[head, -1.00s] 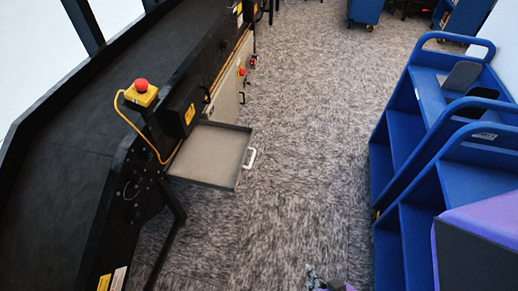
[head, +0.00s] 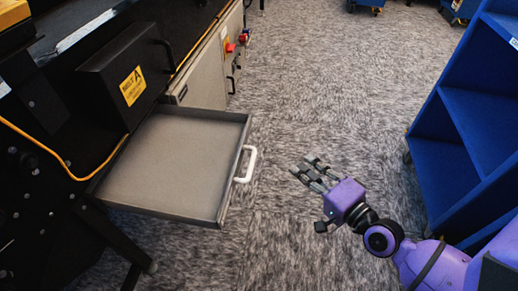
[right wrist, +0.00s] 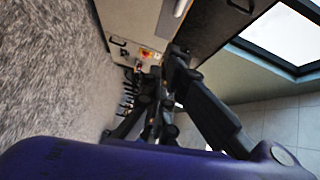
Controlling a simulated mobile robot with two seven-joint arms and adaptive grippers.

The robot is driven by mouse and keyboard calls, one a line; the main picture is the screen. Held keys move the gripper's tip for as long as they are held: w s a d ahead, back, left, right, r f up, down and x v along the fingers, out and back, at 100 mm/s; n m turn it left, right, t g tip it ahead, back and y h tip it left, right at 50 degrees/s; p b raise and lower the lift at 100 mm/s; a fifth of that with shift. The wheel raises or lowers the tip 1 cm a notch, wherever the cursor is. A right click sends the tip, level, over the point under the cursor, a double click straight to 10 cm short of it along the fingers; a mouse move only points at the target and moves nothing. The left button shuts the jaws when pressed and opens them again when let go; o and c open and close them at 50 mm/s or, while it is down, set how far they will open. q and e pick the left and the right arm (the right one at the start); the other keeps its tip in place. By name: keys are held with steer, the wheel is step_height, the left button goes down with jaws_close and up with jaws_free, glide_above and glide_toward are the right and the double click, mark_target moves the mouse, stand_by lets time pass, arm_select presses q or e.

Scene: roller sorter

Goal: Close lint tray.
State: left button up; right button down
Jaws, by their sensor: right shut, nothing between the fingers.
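The lint tray (head: 170,165) is a shallow grey drawer pulled out from the black sorter's side in the head view. Its white handle (head: 246,165) is on the right-hand front edge. My right gripper (head: 308,172) is to the right of the handle, apart from it, with its fingers pointing left towards the tray. It is shut and empty. In the right wrist view the dark fingers (right wrist: 165,85) reach forward, and a grey panel edge with a pale bar shows at the top. My left gripper is not in view.
The black sorter with a yellow warning label (head: 132,86) and a yellow cable fills the left. A grey cabinet with a red emergency switch (head: 229,47) is beyond the tray. A blue shelf cart (head: 470,110) stands at the right. Carpet between them is clear.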

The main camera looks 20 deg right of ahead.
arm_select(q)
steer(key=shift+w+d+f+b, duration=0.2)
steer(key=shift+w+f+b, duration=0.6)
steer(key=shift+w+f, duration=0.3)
arm_select(e)
steer(key=w+a+m+t, duration=0.1)
steer(key=w+a, duration=0.3)
steer(key=w, duration=1.2)
steer(key=shift+a+m, duration=0.2)
steer(key=shift+m, duration=0.1)
steer(key=shift+w+a, duration=0.1)
steer(key=shift+w, duration=0.05)
